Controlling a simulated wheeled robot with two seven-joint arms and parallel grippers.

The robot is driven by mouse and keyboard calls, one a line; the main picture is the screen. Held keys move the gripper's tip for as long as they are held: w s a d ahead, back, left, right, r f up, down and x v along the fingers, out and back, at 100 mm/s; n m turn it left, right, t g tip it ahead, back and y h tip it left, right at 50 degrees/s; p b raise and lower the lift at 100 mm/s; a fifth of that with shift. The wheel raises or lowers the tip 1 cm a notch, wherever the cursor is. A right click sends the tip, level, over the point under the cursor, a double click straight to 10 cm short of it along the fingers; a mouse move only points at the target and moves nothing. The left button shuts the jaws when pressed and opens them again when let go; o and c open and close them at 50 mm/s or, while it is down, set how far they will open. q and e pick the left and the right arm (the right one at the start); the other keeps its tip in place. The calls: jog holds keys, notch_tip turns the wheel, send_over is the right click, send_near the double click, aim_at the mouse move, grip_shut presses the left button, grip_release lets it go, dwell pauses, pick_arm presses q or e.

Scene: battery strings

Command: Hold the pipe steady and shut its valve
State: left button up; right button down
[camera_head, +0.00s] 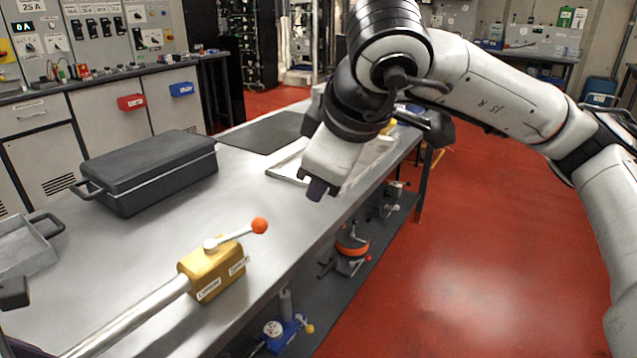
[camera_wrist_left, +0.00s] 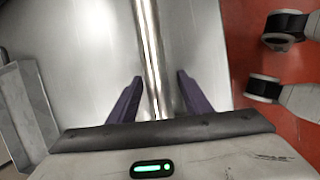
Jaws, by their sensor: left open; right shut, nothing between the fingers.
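The silver pipe (camera_head: 130,318) runs from the lower left of the head view up to a brass valve block (camera_head: 212,268) on the bench. On the block a pale lever ends in an orange knob (camera_head: 259,226) and points right and away. The block has two small labels, too small to read surely. In the left wrist view the pipe (camera_wrist_left: 150,45) passes between the two spread fingers of my left gripper (camera_wrist_left: 158,78), with gaps on both sides. My right gripper (camera_head: 317,190) is shut and empty above the bench edge, beyond and right of the knob.
A black case (camera_head: 150,170) lies on the grey bench behind the valve. A grey tray (camera_head: 25,250) stands at the left edge. A dark mat (camera_head: 265,132) lies farther back. A lower shelf holds several tools. Red floor is open to the right.

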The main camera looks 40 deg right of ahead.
pick_arm(q)
jog(key=v, duration=1.2)
